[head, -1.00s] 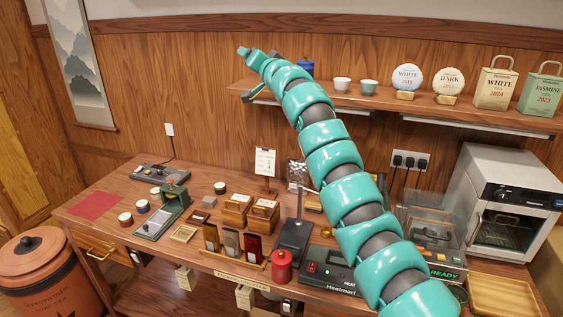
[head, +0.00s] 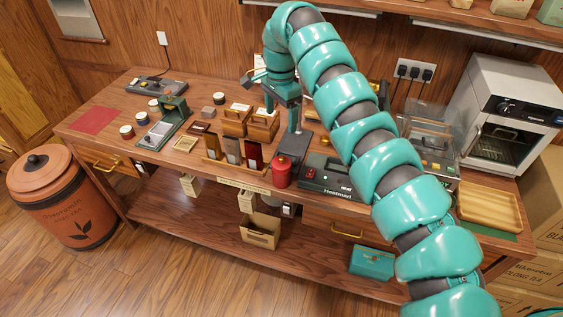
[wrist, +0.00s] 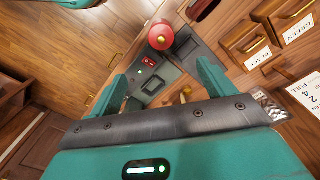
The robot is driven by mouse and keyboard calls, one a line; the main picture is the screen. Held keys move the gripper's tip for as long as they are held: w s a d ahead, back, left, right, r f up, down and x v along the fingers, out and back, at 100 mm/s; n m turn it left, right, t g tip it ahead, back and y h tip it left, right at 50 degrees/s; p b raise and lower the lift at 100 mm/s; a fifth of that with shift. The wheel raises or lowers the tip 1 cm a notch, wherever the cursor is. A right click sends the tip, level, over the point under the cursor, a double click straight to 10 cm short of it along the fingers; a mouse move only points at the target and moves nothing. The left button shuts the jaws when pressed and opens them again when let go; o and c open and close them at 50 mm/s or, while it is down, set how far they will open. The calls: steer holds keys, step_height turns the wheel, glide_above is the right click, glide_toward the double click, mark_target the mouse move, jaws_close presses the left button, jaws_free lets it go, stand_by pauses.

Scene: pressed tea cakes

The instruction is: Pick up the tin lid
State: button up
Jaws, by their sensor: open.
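A red tin (head: 281,176) stands upright near the front edge of the wooden bench. Its red lid (head: 281,158) sits on top and has a small knob. In the wrist view the lid (wrist: 160,37) shows from above as a red disc at the top centre, beyond my fingertips. My gripper (head: 283,108) points down above the bench, higher than the tin and behind it. In the wrist view my gripper (wrist: 160,72) has its two teal fingers wide apart with nothing held between them.
A dark stand with an upright post (head: 293,143) is right behind the tin. A heat sealer (head: 328,176) is to its right. A rack of coloured packets (head: 232,150) and wooden drawer boxes (head: 263,126) are to its left. A shelf (head: 480,32) overhangs at the back.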

steer(key=p, duration=0.3)
glide_above(281, 157)
steer(key=f, duration=1)
steer(key=shift+s+a+f, duration=0.15)
steer(key=shift+s+f, duration=0.1)
steer(key=shift+s, duration=0.05)
steer(key=shift+w+f, duration=0.1)
steer(key=shift+f, duration=0.45)
steer(key=shift+d+f+p, duration=0.2)
steer(key=shift+f+p, duration=1.45)
steer(key=shift+f, duration=1)
steer(key=shift+w, duration=0.1)
steer(key=c, duration=1.1)
steer(key=shift+c, duration=0.2)
steer(key=shift+r, duration=0.15)
